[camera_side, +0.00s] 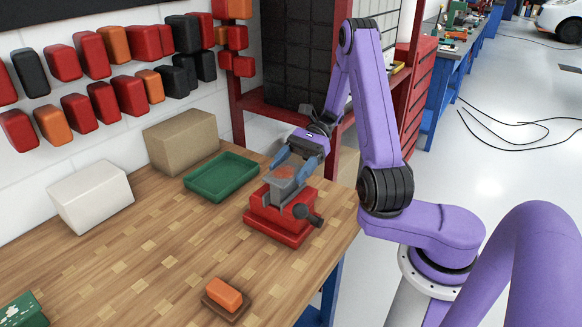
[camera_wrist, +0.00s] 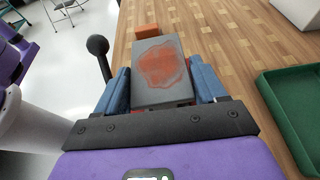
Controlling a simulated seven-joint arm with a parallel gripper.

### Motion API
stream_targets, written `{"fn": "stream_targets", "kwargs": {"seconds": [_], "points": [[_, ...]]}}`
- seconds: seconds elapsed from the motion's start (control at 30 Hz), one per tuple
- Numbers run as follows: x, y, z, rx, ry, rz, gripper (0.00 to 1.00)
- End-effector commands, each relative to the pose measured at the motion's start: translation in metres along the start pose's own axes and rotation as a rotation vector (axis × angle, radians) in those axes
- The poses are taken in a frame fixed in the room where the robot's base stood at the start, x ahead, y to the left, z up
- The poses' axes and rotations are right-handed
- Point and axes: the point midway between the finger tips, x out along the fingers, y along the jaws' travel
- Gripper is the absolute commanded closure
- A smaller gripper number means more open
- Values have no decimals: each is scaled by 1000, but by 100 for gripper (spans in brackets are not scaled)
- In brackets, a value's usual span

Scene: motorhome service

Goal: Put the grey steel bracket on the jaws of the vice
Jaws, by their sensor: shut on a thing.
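The grey steel bracket (camera_wrist: 160,74) is a grey block with a reddish-brown patch on its face. My gripper (camera_wrist: 162,88) is shut on it, with a blue finger on each side. In the side view my gripper (camera_side: 294,166) holds the bracket (camera_side: 285,174) at the top of the red vice (camera_side: 280,218). The bracket and fingers cover the vice jaws, so I cannot tell whether the bracket touches them. The vice's dark handle (camera_side: 303,211) points to the front right; its ball end also shows in the wrist view (camera_wrist: 97,45).
A green tray (camera_side: 222,178) lies behind and left of the vice. A cardboard box (camera_side: 180,140) and a white box (camera_side: 91,196) stand along the wall. An orange block on a brown base (camera_side: 225,296) is near the front. The middle of the bench is clear.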

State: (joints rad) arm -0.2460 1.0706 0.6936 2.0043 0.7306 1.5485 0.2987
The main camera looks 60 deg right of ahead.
Motion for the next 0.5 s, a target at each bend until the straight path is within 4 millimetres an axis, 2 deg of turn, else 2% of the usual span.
{"fn": "stream_targets", "kwargs": {"seconds": [0.5], "points": [[3,0,-8,1,-2,0,77]]}}
